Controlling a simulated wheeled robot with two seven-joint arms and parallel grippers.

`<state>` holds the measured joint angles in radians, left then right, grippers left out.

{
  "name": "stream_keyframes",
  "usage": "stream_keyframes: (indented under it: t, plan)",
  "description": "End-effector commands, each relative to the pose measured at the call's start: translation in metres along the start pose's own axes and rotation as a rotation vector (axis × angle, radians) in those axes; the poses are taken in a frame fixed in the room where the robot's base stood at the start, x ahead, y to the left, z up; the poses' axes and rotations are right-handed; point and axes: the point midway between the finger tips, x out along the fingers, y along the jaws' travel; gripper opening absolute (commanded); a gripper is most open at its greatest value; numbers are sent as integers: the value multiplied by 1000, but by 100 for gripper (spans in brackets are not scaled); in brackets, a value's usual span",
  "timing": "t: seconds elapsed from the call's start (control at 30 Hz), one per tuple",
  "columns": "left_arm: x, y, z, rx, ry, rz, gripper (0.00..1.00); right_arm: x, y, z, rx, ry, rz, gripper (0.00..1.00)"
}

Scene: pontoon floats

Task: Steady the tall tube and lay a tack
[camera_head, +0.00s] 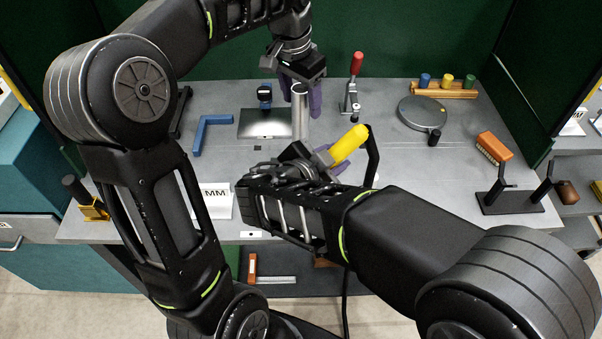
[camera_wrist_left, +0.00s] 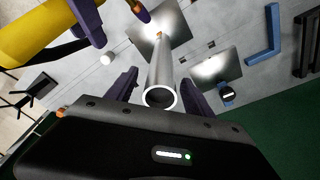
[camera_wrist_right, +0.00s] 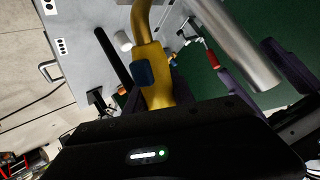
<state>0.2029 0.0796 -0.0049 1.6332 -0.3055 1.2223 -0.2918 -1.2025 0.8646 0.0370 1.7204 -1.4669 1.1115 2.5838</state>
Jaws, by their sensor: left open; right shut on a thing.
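The tall grey metal tube (camera_head: 299,118) stands upright on the bench; its open upper end shows in the left wrist view (camera_wrist_left: 160,97). My left gripper (camera_head: 301,103) is open around the upper tube, one purple finger on each side, with gaps visible in the left wrist view. My right gripper (camera_head: 328,160) is shut on the yellow torch (camera_head: 349,144), in front and to the right of the tube. The torch also shows in the right wrist view (camera_wrist_right: 154,85). My right arm hides the bench in front of the tube's foot; the torch tip is hard to make out.
A metal plate with a blue clamp (camera_head: 264,94) lies left of the tube, beside a blue square (camera_head: 210,133). A red-handled clamp (camera_head: 355,66) and a round grey disc (camera_head: 422,112) stand right. An orange brush (camera_head: 494,146) and a black stand (camera_head: 508,202) are further right.

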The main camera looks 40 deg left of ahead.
Motion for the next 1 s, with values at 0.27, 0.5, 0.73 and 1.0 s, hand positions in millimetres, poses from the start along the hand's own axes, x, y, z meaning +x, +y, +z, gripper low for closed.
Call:
stream_keyframes:
  t: [0.27,0.5,0.73,1.0]
  plan:
    - [-41,0,-1,1,3,0,61,-1,-2,-2,2,3,-3,0]
    - [-62,0,0,1,0,1,61,-1,-2,-2,2,3,-3,0]
    - [-63,0,0,1,-1,1,61,-1,-2,-2,2,3,-3,0]
    - [-63,0,0,1,-1,1,61,-1,-2,-2,2,3,-3,0]
